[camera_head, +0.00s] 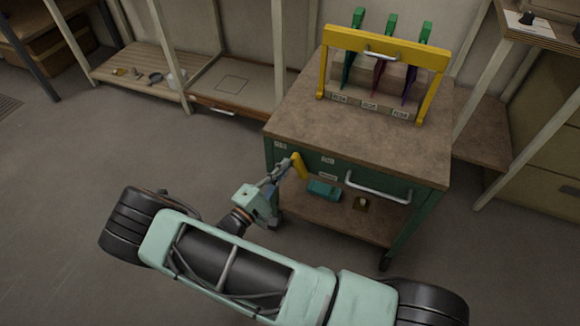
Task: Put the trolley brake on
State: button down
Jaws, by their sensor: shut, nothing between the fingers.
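The trolley (365,112) has a brown top, a green body with a drawer, and a lower shelf. A yellow lever (299,166) shows at the left of its front, tilted a little; I take it for the brake lever. My gripper (288,166) is shut and empty right beside the lever's left side. I cannot tell whether the fingers touch it. My pale green arm reaches up from the bottom of the view and hides part of the trolley's lower left front. Small labels sit on the front near the lever, too small to read.
A yellow rack (386,48) with several green-handled tools stands on the trolley top. The drawer has a silver handle (379,188). A teal box (323,189) lies on the lower shelf. Low benches (140,72) stand behind left, a cabinet (550,170) at right. The floor at left is clear.

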aim_at(293, 162)
jog(key=m+p, duration=0.1)
jog(key=m, duration=0.1)
jog(key=d+r+m+g+p, duration=0.1)
jog(key=d+r+m+p, duration=0.1)
jog(key=m, duration=0.1)
jog(key=shift+s+r+m+y, duration=0.1)
jog(key=shift+s+m+y, duration=0.2)
jog(key=shift+s, duration=0.1)
jog(key=shift+s+d+r+p, duration=0.1)
jog(key=shift+s+d+p, duration=0.1)
jog(key=shift+d+p, duration=0.3)
jog(key=shift+d, duration=0.2)
